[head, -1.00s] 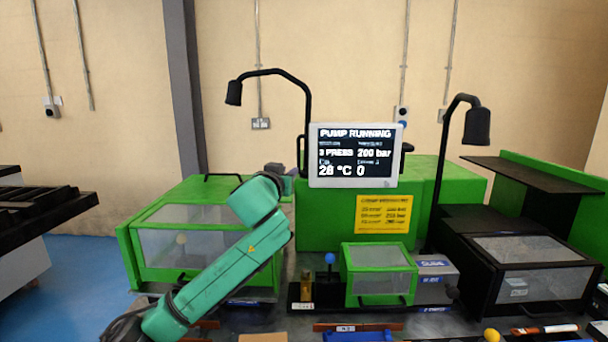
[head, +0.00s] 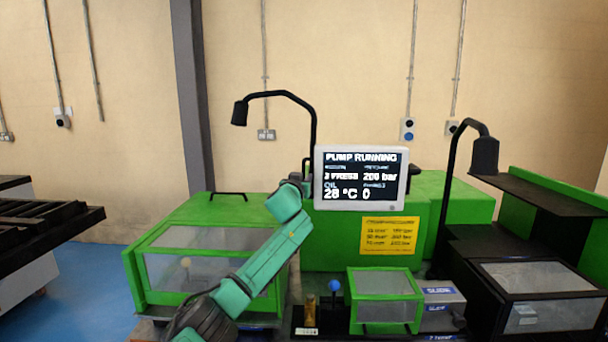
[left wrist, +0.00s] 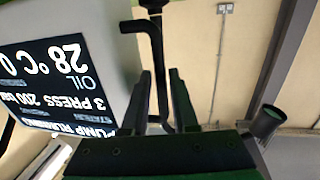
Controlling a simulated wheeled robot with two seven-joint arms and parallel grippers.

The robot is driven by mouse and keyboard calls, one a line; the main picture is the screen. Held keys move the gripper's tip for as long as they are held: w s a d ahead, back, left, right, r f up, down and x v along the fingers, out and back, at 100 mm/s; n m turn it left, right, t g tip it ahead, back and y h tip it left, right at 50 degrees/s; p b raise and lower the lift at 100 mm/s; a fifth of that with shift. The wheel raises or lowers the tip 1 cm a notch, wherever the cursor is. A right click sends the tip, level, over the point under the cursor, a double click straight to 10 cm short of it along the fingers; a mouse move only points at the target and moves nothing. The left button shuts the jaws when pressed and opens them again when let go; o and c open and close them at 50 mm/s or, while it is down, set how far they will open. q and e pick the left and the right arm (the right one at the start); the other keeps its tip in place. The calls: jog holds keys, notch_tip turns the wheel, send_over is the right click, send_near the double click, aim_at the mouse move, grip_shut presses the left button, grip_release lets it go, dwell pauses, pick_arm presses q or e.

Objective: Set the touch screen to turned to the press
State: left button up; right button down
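The touch screen (head: 361,178) is a white-framed panel with a black display reading "PUMP RUNNING", "3 PRESS", "200 bar" and "28 °C". It stands above the green machine, facing roughly towards me. In the left wrist view the screen (left wrist: 60,85) fills the left side, upside down. A bent black bar (left wrist: 157,50) runs beside the screen, with its lower part between the fingertips in the picture. My left gripper (left wrist: 161,100) is open. I cannot tell whether it touches the bar. In the head view my left gripper (head: 302,186) is at the screen's left edge, partly hidden. My right gripper is out of view.
Black gooseneck lamps stand left (head: 241,112) and right (head: 484,155) of the screen. A green guard box (head: 205,292) lies under my left arm. A smaller green box (head: 384,298) and a blue-knobbed lever (head: 334,286) are below the screen. A black-framed box (head: 535,290) is at the right.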

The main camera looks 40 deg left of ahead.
pick_arm(q)
jog(key=shift+w+a+f, duration=0.1)
jog(key=shift+w+a, duration=0.05)
grip_shut()
dwell(1.4)
